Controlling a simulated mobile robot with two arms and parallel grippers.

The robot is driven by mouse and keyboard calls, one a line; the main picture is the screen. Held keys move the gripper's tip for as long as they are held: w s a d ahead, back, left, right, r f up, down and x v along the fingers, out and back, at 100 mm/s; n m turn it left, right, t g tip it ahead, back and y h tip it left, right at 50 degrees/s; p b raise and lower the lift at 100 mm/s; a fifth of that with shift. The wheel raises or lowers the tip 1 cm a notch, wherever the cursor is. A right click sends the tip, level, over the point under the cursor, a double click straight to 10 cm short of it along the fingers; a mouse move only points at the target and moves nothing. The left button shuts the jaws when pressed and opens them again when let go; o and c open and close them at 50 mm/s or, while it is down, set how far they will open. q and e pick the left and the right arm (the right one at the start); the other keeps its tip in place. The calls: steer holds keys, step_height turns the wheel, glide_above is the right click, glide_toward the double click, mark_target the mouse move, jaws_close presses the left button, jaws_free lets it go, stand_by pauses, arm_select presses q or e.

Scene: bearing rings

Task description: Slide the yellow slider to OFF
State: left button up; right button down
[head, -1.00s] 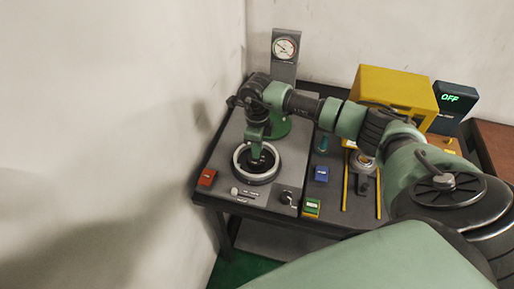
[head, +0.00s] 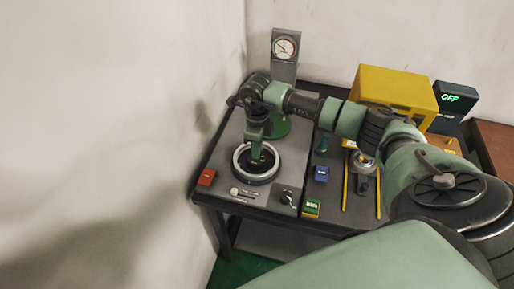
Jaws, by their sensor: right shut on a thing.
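I cannot make out the yellow slider with certainty. A small yellow piece (head: 449,142) shows at the right, partly behind my right arm and below a dark display (head: 452,107) that reads OFF in green letters. My right gripper (head: 257,157) points down into a grey ring (head: 240,169) on the left panel. It is shut on a dark part in the middle of this ring, and its fingertips are hard to see there. My left gripper is not in view.
The table also holds a gauge post (head: 285,50), a yellow box (head: 392,86), a red block (head: 206,177), a blue block (head: 321,174), a green block (head: 312,207) and a small pale knob (head: 235,191). My right arm hides much of the right side. A wall (head: 120,120) stands close at left.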

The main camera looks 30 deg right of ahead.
mark_target(254, 161)
steer(key=shift+a, duration=0.1)
steer(key=shift+s+a, duration=0.65)
steer(key=shift+a, duration=0.1)
steer(key=c, duration=1.5)
jaws_free()
steer(key=shift+o, duration=0.5)
steer(key=shift+s+a, duration=0.1)
steer(key=shift+r, duration=0.25)
step_height(254, 161, up, 7)
steer(key=b, duration=0.2)
steer(key=shift+r, duration=0.2)
